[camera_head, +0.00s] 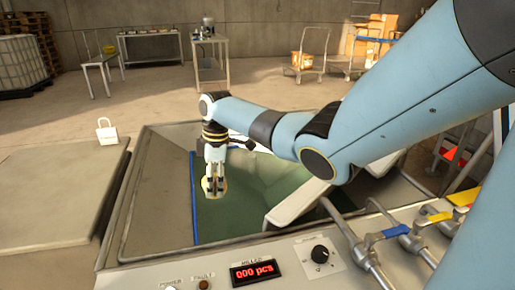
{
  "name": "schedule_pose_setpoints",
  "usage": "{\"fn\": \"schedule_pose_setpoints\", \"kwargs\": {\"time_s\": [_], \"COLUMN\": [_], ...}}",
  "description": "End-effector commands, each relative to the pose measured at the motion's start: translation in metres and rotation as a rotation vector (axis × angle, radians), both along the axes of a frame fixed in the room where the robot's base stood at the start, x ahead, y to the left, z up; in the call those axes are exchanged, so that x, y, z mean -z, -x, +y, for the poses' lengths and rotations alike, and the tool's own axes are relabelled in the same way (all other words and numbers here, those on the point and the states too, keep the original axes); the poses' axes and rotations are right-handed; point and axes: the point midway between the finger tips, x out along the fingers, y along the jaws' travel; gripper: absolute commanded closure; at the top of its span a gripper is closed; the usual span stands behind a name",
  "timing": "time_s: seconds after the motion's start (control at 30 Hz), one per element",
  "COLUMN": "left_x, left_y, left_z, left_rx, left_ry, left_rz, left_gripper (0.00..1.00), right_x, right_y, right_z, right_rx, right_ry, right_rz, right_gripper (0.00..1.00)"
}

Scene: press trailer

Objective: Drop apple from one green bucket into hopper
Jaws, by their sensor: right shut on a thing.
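My right gripper (214,182) points down over the dark green hopper opening (255,205) in the middle of the view. It is shut on a pale yellowish apple (208,188), mostly covered by the fingers. The apple appears to hang within or just above the opening, near its left side; the exact height is hard to tell. My right arm reaches in from the upper right and hides part of the hopper's right side. No green bucket shows clearly. My left gripper is not in view.
A control panel with a red display (255,271) reading 000 pcs and a black knob (320,254) lies in front. Pipes with blue and yellow valve handles (397,231) stand at right. A small white item (107,131) sits on the left flat top (50,195). Carts stand far behind.

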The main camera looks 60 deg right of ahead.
Motion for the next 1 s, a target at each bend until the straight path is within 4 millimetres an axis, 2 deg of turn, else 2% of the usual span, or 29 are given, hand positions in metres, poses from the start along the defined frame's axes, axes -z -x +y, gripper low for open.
{"fn": "schedule_pose_setpoints", "kwargs": {"time_s": [0.03, 0.07, 0.23, 0.5, 0.63, 0.77, 1.0], "left_x": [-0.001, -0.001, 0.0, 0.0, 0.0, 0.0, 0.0], "left_y": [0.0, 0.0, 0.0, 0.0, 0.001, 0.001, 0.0], "left_z": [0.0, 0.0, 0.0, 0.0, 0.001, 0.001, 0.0], "left_rx": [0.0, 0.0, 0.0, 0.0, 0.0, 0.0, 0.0], "left_ry": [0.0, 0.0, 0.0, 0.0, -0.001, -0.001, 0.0], "left_rz": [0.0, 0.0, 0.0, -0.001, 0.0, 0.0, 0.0], "left_gripper": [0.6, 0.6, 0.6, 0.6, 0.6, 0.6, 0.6], "right_x": [-0.001, -0.001, -0.001, 0.0, -0.009, -0.032, -0.086], "right_y": [0.0, 0.0, 0.0, 0.0, 0.0, 0.002, 0.006], "right_z": [0.0, 0.0, 0.0, 0.0, -0.002, -0.004, -0.009], "right_rx": [0.0, 0.0, 0.0, 0.0, 0.0, -0.002, -0.001], "right_ry": [0.001, 0.001, 0.001, 0.0, 0.001, 0.003, 0.003], "right_rz": [-0.001, -0.001, -0.001, 0.0, -0.001, -0.003, -0.005], "right_gripper": [0.75, 0.35, 0.12, 0.11, 0.11, 0.11, 0.11]}}
